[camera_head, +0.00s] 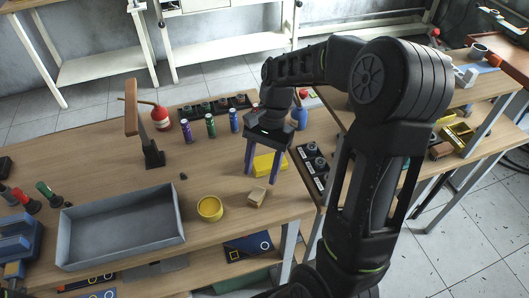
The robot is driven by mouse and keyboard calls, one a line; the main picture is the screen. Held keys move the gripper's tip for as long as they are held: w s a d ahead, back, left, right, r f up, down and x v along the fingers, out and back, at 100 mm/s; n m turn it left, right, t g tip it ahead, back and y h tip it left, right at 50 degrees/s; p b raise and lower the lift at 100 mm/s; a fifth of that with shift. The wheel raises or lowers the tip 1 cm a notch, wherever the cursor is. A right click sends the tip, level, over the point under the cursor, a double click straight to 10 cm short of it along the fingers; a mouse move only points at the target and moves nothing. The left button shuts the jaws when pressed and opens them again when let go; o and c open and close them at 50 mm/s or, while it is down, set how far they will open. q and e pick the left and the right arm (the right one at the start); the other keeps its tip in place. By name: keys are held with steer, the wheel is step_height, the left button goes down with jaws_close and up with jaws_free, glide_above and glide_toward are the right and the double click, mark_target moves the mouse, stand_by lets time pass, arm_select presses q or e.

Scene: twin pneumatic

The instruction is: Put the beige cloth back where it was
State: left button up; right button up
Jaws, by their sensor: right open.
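A small beige folded piece (257,197), which looks like the beige cloth, lies on the wooden table (225,235) near its front right part. My right gripper (261,178) reaches down over the table just behind the beige piece. Its two fingers are spread apart with nothing held between them. A yellow block-like thing (271,164) lies behind the fingers and is partly hidden by them. I cannot tell whether the fingertips touch the table. My left gripper is not in view.
A yellow round tin (210,208) stands left of the beige piece, and a grey open tray (68,237) farther left. Several small coloured cans, a red canister (161,118) and a wooden-topped stand (152,153) are behind. A dark strip of parts (316,168) lies at the right edge.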

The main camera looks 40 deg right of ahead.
steer(key=v, duration=0.5)
steer(key=shift+d+r, duration=0.1)
steer(key=shift+r, duration=0.1)
stand_by(0.7)
